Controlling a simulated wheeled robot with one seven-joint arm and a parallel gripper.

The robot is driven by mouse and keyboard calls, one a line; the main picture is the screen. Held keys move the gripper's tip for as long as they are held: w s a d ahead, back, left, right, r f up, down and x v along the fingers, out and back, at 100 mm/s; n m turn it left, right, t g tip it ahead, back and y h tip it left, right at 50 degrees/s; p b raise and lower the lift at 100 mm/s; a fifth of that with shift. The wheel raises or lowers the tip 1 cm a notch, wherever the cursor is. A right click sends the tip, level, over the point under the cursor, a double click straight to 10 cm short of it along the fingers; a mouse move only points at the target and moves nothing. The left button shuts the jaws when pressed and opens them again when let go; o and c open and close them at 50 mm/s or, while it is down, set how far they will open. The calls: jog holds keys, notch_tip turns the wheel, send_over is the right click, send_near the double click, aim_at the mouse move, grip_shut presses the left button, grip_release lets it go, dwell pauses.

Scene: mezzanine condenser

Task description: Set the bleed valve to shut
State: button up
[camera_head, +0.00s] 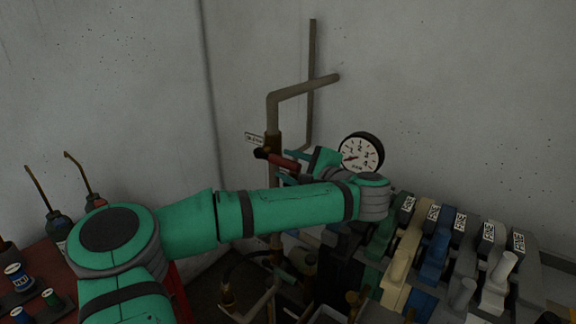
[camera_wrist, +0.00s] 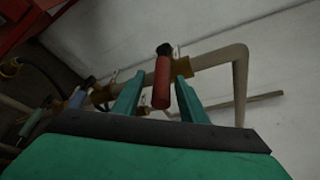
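The bleed valve's red lever handle (camera_head: 283,162) points out from a vertical brass-and-grey pipe (camera_head: 273,118). A small white tag (camera_head: 254,139) with dark lettering, too small to read surely, is beside it. In the wrist view the red handle (camera_wrist: 162,82) lies between the two teal fingers of my gripper (camera_wrist: 160,77). The fingers are apart, with a gap on each side of the handle. In the head view my gripper (camera_head: 282,166) is at the handle, partly hidden by my arm.
A round gauge (camera_head: 361,154) is just right of my wrist. Several labelled levers (camera_head: 437,240) fill the lower right. Blue (camera_wrist: 77,98) and green (camera_wrist: 31,124) handles show in the wrist view. A red bench (camera_head: 45,275) with oil cans and spools is at left.

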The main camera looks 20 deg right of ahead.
jog(key=v, duration=0.7)
jog(key=shift+s+d+r, duration=0.15)
jog(key=shift+v, duration=1.2)
jog(key=shift+d, duration=0.1)
